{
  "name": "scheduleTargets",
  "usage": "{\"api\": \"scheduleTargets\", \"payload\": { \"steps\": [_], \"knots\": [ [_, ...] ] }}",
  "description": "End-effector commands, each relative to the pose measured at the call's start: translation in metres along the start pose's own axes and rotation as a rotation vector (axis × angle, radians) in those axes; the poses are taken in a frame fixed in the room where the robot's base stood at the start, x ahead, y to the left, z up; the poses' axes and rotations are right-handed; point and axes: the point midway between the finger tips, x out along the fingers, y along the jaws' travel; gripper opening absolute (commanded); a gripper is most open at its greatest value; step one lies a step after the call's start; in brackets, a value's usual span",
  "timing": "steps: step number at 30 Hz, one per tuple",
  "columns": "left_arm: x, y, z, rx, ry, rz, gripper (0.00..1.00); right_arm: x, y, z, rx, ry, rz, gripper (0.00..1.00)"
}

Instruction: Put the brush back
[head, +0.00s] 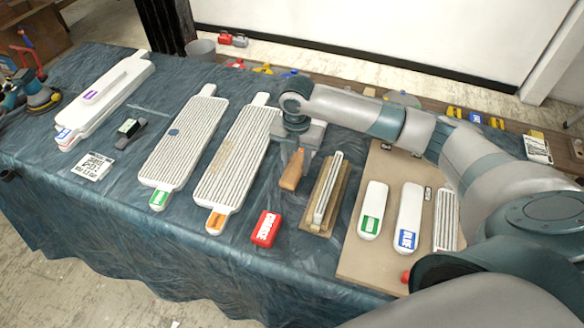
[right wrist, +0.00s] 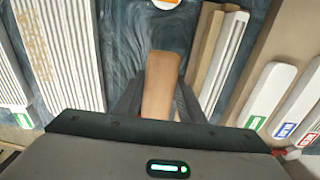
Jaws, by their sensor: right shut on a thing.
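The brush (head: 292,171) shows as a tan-brown wooden piece, upright below my right gripper (head: 297,150). In the right wrist view the brush (right wrist: 161,84) sits between the two dark fingers of my right gripper (right wrist: 158,100), which is shut on it. No bristles show. I cannot tell whether its lower end touches the cloth. It is just left of a wooden holder (head: 311,222) with a white ridged strip and right of a long ridged panel (head: 232,160). My left gripper is out of view.
A red block (head: 265,228) lies in front of the brush. A beige board (head: 350,256) with white labelled pieces stands to the right. Another ridged panel (head: 184,140) lies to the left. The blue cloth (head: 120,215) is bare along the front left.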

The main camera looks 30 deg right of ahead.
Motion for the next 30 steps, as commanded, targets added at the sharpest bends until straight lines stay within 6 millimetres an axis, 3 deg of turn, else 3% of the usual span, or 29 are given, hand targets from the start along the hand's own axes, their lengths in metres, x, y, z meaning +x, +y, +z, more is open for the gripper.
{"api": "scheduleTargets", "payload": {
  "steps": [6, 18, 30],
  "knots": [
    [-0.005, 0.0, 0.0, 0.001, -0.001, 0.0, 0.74, 0.009, 0.015, 0.007, 0.0, 0.0, 0.001, 0.15],
    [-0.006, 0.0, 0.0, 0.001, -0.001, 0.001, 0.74, 0.013, 0.015, 0.008, 0.001, 0.0, -0.001, 0.15],
    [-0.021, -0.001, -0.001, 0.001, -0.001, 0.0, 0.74, 0.05, 0.015, 0.008, 0.0, -0.001, 0.0, 0.15]
  ]
}}
